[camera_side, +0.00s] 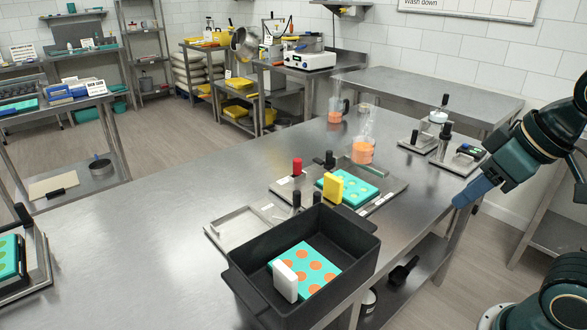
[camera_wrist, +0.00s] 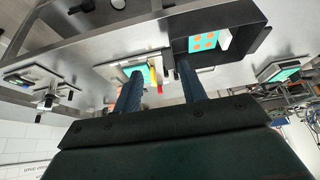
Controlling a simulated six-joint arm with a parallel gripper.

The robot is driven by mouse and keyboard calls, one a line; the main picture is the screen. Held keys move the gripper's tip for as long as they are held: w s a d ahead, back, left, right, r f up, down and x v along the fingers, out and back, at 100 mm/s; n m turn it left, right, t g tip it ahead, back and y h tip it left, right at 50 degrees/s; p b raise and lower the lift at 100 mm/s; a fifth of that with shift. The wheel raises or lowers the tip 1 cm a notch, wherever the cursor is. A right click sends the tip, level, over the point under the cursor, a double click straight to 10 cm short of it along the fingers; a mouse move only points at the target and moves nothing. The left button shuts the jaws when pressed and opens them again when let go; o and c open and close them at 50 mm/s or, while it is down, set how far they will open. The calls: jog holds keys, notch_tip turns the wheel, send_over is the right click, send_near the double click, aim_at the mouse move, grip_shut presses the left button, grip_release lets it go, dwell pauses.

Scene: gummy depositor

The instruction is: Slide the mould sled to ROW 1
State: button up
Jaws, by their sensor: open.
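A teal mould (camera_side: 358,188) with pale round cavities lies on a flat metal base (camera_side: 393,185) in the middle of the table. An upright yellow block (camera_side: 333,189) stands at the mould's left end. I take these for the mould sled; no ROW 1 mark is readable. In the wrist view the yellow block (camera_wrist: 153,72) and part of the mould (camera_wrist: 127,72) show between and behind the fingers. My gripper (camera_side: 462,203) is at the table's right edge, apart from the sled. Its two fingers (camera_wrist: 160,88) are spread with nothing between them.
A black bin (camera_side: 347,262) holding a teal mould with orange rounds (camera_side: 313,266) stands at the front. Red (camera_side: 297,167) and black (camera_side: 330,158) knobs stand behind the sled. An orange-filled jug (camera_side: 362,152) and small devices (camera_side: 460,158) are farther back.

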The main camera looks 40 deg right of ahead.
jog(key=shift+w+r, duration=0.1)
dwell(0.6)
jog(key=w, duration=0.1)
jog(key=m+g, duration=0.5)
jog(key=g, duration=0.1)
send_over(317, 193)
notch_tip(317, 193, down, 9)
jog(key=shift+f, duration=0.15)
notch_tip(317, 193, down, 14)
jog(key=shift+r, duration=0.1)
dwell(0.4)
